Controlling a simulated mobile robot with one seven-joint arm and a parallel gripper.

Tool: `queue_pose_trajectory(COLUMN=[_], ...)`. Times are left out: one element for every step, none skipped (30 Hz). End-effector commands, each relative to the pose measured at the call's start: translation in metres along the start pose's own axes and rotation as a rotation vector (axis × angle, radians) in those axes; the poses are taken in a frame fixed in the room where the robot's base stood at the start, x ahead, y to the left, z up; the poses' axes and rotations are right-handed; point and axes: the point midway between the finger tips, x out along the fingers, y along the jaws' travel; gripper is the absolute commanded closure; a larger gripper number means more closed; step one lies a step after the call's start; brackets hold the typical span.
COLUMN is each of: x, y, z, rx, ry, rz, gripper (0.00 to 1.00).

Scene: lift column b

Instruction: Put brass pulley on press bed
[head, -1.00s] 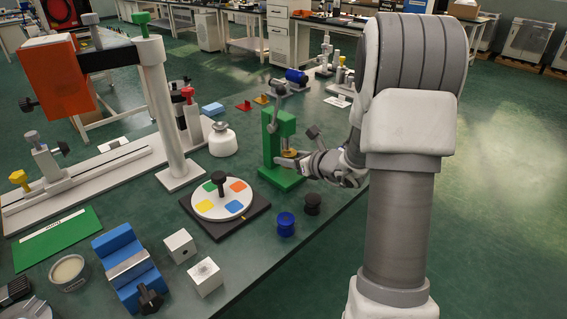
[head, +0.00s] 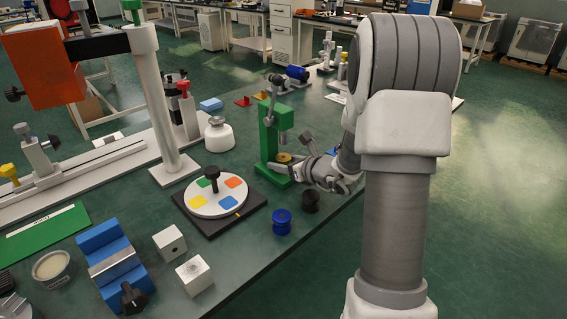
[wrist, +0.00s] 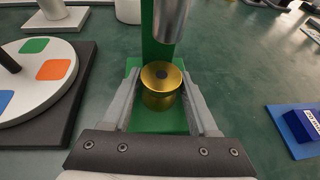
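The brass pulley (wrist: 162,85) stands upright on the green press bed (wrist: 178,122), below the grey ram (wrist: 169,18), with a clear gap between them. It also shows in the head view (head: 284,157) at the foot of the green press (head: 268,138). My gripper (wrist: 162,88) has one finger on each side of the pulley. Narrow strips of green show between the fingers and the pulley, so it looks open around it. In the head view my gripper (head: 283,163) reaches in low from the right.
A turntable with coloured patches (head: 219,203) stands left of the press. A blue spool (head: 282,222) and a black spool (head: 310,201) stand in front of it. A blue block (wrist: 300,124) lies to the right in the wrist view.

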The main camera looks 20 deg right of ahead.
Motion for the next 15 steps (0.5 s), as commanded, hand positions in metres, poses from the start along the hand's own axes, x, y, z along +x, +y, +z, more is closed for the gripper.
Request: queue_pose_trajectory(x=[-0.0001, -0.0002, -0.0001, -0.0001, -0.0001, -0.0001, -0.0001, -0.0001, -0.0002, -0.0002, -0.0003, -0.0006, -0.001, -0.0016, -0.0026], y=[0.0001, 0.0001, 0.0001, 0.0001, 0.0001, 0.0001, 0.0001, 0.0001, 0.0, 0.0001, 0.0, 0.0, 0.0, 0.0, 0.0], z=[0.0003, 0.0003, 0.0003, 0.0003, 0.0003, 0.0003, 0.0003, 0.0003, 0.0003, 0.0004, 0.0006, 0.0014, 0.0024, 0.0038, 0.0061], rx=[0.0, 0.0, 0.0, 0.0, 0.0, 0.0, 0.0, 0.0, 0.0, 0.0, 0.0, 0.0, 0.0, 0.0, 0.0], ry=[0.0, 0.0, 0.0, 0.0, 0.0, 0.0, 0.0, 0.0, 0.0, 0.0, 0.0, 0.0, 0.0, 0.0, 0.0], rz=[0.0, 0.0, 0.0, 0.0, 0.0, 0.0, 0.0, 0.0, 0.0, 0.0, 0.0, 0.0, 0.0, 0.0, 0.0], gripper=[0.29, 0.24, 0.19, 0.19, 0.19, 0.19, 0.19, 0.19, 0.19, 0.19, 0.19, 0.19, 0.19, 0.19, 0.19])
